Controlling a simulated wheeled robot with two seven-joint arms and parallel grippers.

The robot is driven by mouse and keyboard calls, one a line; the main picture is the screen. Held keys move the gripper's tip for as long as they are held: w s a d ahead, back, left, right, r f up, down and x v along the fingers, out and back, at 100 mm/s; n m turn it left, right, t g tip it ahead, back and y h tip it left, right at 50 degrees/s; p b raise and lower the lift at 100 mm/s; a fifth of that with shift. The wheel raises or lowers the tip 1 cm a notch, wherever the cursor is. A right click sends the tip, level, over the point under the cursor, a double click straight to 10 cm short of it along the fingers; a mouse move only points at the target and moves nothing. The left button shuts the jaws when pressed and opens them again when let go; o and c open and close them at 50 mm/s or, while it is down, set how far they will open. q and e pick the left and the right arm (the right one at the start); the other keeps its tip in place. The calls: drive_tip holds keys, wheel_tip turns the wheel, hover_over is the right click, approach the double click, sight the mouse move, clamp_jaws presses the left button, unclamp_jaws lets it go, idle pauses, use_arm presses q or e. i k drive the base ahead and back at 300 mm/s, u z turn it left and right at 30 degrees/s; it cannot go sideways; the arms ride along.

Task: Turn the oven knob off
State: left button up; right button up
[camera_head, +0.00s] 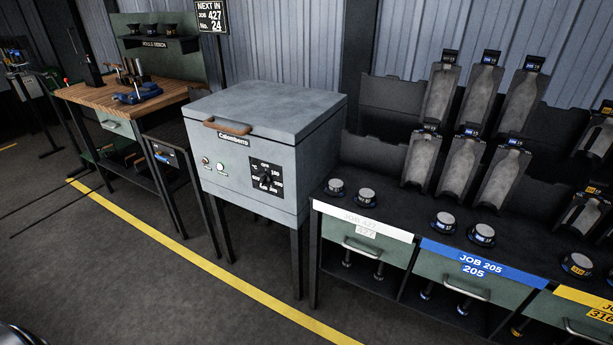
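The oven (228,178) is a grey box on dark legs, in the middle of the head view. Its lid (275,108) is closed and has a wooden handle (227,126) at the front. The oven knob (266,177) is black and sits on a black dial plate with white markings, on the right part of the front face. The knob's pointer is too small to read. Two small round controls (214,165) sit left of the dial. Neither of my grippers is in view.
A wooden workbench (78,92) with a blue vise (138,93) stands left of the oven. A dark rack with moulds (460,165) and labelled drawers (365,248) stands close on the right. A yellow floor line (190,240) runs in front. The floor before the oven is clear.

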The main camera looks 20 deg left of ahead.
sight(266, 179)
drive_tip(key=z, duration=0.25)
drive_tip(key=i, duration=0.7)
drive_tip(key=u, duration=0.7)
drive_tip(key=i, duration=0.5)
drive_tip(key=u, duration=0.6)
